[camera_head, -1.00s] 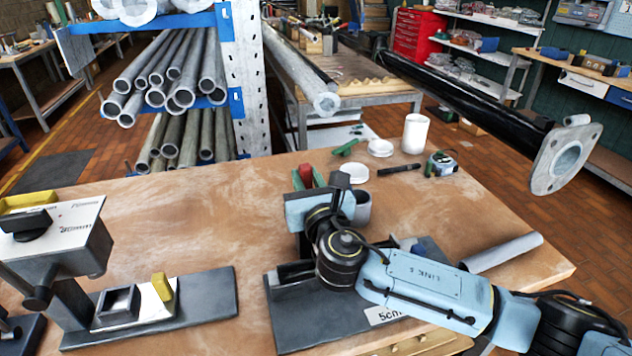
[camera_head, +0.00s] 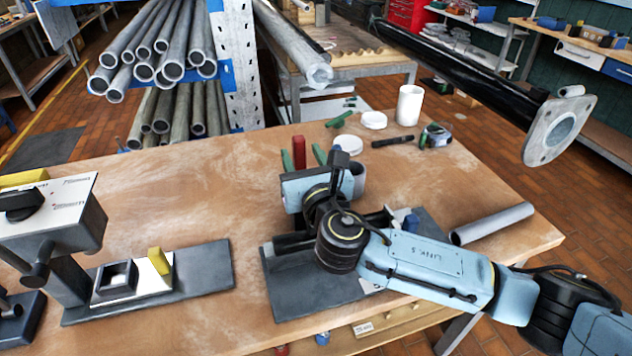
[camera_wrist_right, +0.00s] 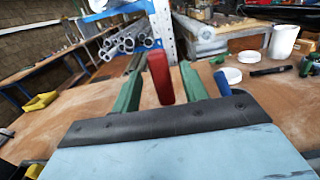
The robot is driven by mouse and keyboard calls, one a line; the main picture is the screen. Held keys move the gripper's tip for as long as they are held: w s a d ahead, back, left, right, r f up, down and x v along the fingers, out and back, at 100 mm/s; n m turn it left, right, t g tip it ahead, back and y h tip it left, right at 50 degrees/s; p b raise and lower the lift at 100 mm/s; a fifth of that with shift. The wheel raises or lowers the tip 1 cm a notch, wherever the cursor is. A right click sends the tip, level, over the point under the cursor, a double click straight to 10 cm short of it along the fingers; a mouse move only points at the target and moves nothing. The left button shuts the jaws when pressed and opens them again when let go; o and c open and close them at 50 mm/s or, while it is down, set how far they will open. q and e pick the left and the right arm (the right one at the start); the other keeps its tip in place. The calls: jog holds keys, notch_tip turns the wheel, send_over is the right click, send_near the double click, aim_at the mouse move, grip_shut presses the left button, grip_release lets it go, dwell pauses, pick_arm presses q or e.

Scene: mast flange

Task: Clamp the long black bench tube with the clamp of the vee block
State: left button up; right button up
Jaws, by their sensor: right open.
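The vee block's dark base plate (camera_head: 315,301) lies on the bench, largely hidden under my right arm. My right gripper (camera_head: 302,153) is above its back edge, with two green fingers apart. An upright red piece, seemingly the clamp lever (camera_head: 298,152), stands between the fingers. The wrist view shows this red lever (camera_wrist_right: 160,76) between the open fingers of the right gripper (camera_wrist_right: 162,80); I cannot tell whether they touch it. A short dark tube end (camera_head: 290,243) shows beside my wrist. A long black tube (camera_head: 455,66) with a grey flange (camera_head: 559,130) extends at the upper right.
A grey tube (camera_head: 492,224) lies on the bench right of my arm. White cup (camera_head: 409,105), lids and tape measure (camera_head: 435,136) stand behind. A stand with a black knob (camera_head: 70,220) is at left.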

jog(key=v, duration=1.1)
jog(key=shift+p, duration=0.4)
jog(key=shift+r, duration=0.1)
